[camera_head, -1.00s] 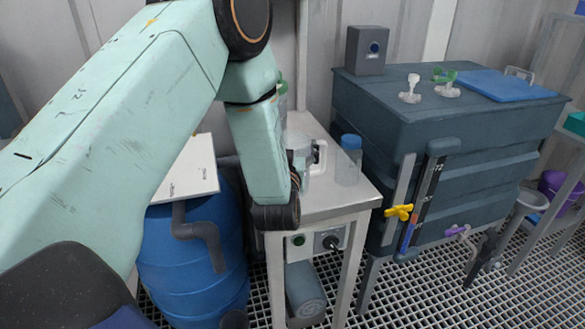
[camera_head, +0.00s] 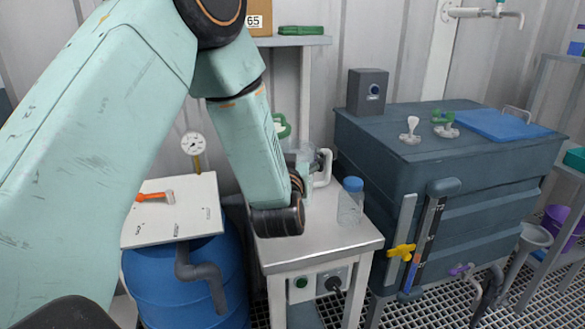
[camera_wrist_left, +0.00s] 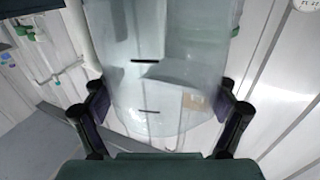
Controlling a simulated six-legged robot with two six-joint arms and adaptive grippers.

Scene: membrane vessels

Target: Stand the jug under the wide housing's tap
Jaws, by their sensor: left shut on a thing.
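The jug (camera_head: 325,168) is a clear vessel with a pale handle, partly hidden behind my left wrist in the head view. My left gripper (camera_head: 303,165) is shut on it, and it appears raised over the metal table. In the left wrist view the clear jug wall (camera_wrist_left: 165,75), with short dark marks, fills the middle between the two fingers (camera_wrist_left: 160,110). A large dark blue-grey tank (camera_head: 435,150) stands at the right, with a yellow-handled valve and a purple-handled tap low on its front. I cannot tell whether it is the wide housing. My right gripper is out of view.
A clear bottle with a blue cap (camera_head: 350,203) stands on the metal table (camera_head: 325,235), right of my gripper. A blue drum (camera_head: 185,290) with a white board (camera_head: 195,210) on top stands at left. A wall tap (camera_head: 500,14) is at upper right.

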